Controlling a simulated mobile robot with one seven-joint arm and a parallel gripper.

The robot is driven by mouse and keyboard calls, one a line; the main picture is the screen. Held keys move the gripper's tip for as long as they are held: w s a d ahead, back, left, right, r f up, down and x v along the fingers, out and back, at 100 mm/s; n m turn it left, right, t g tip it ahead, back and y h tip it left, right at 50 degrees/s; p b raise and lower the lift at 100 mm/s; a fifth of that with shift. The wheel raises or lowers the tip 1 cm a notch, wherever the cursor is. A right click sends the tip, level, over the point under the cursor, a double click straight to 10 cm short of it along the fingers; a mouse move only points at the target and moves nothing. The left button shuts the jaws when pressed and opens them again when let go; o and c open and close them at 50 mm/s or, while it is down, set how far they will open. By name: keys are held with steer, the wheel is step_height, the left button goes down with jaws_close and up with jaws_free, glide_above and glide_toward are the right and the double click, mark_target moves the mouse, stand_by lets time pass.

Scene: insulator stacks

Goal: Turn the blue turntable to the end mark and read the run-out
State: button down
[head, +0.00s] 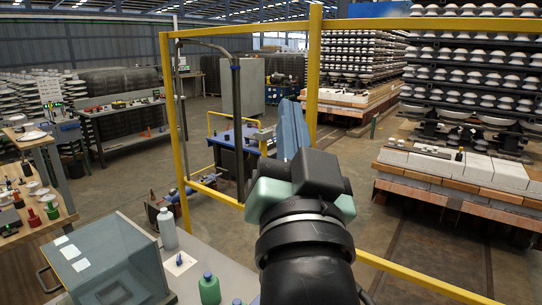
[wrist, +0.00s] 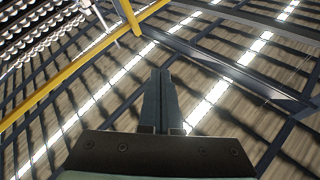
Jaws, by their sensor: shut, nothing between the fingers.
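I cannot make out a blue turntable, an end mark or a run-out gauge in either view. My gripper (head: 291,102) is raised in the middle of the head view, with its blue-grey fingers pointing up. In the wrist view the two fingers of my gripper (wrist: 161,72) lie together, shut with nothing between them. The wrist view looks up at the roof beams and light strips. My arm hides part of the floor and bench behind it.
A yellow frame (head: 315,60) stands close around my arm. Loaded insulator racks (head: 470,60) stand at the right. Floor between them is clear.

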steer(key=s+a+r+n+t, duration=0.2)
steer(key=s+r+n+t, duration=0.2)
steer(key=s+r, duration=0.6)
steer(key=shift+s+r+t, duration=0.15)
steer(key=shift+t, duration=0.15)
steer(key=shift+a, duration=0.1)
